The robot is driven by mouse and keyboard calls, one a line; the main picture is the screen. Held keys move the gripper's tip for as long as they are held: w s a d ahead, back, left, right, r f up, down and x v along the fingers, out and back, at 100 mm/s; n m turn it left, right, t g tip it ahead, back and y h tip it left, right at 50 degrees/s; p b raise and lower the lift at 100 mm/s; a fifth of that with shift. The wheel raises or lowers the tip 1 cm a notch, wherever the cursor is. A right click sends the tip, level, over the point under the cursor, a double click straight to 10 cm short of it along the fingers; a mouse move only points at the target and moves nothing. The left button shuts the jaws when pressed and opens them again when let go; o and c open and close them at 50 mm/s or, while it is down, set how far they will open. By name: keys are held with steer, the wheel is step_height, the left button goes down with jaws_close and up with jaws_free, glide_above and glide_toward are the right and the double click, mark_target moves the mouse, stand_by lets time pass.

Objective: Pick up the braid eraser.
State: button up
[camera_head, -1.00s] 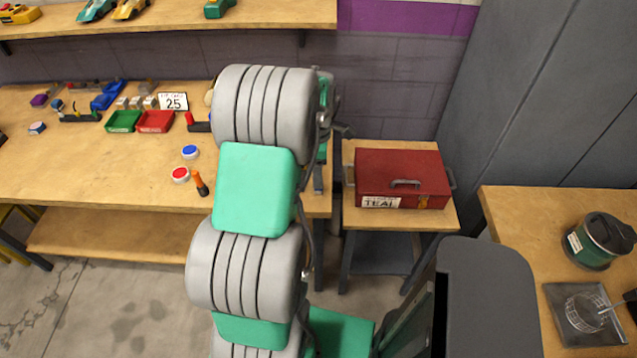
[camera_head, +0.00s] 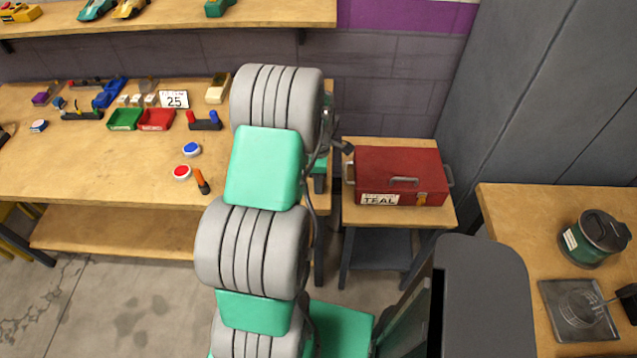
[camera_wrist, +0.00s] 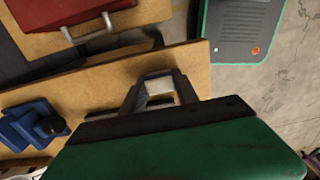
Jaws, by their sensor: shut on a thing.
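My gripper shows in the wrist view (camera_wrist: 160,90), with its grey fingers shut around a small pale block. I take this block to be the braid eraser (camera_wrist: 159,87), though only a little of it shows between the fingers. The gripper is over the wooden bench (camera_wrist: 105,92), near its edge; I cannot tell whether the block touches the top. In the head view my own arm hides the gripper and the block.
A red toolbox (camera_head: 400,175) stands on a small side table right of the bench. A blue stand (camera_wrist: 35,125) is left of my gripper in the wrist view. Green (camera_head: 124,119) and red (camera_head: 156,119) trays sit on the bench. The bench's front left is clear.

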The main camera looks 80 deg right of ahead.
jaws_close()
steer(key=shift+r, duration=0.1)
steer(key=shift+d+r+b, duration=0.1)
steer(key=shift+r+b, duration=0.2)
steer(key=shift+r, duration=0.05)
steer(key=r, duration=0.1)
steer(key=r+b, duration=0.1)
steer(key=r, duration=0.1)
steer(key=shift+w+a, duration=0.1)
steer(key=shift+a, duration=0.25)
steer(key=w+a+r+b, duration=0.3)
steer(key=a+r, duration=0.6)
steer(key=a, duration=0.4)
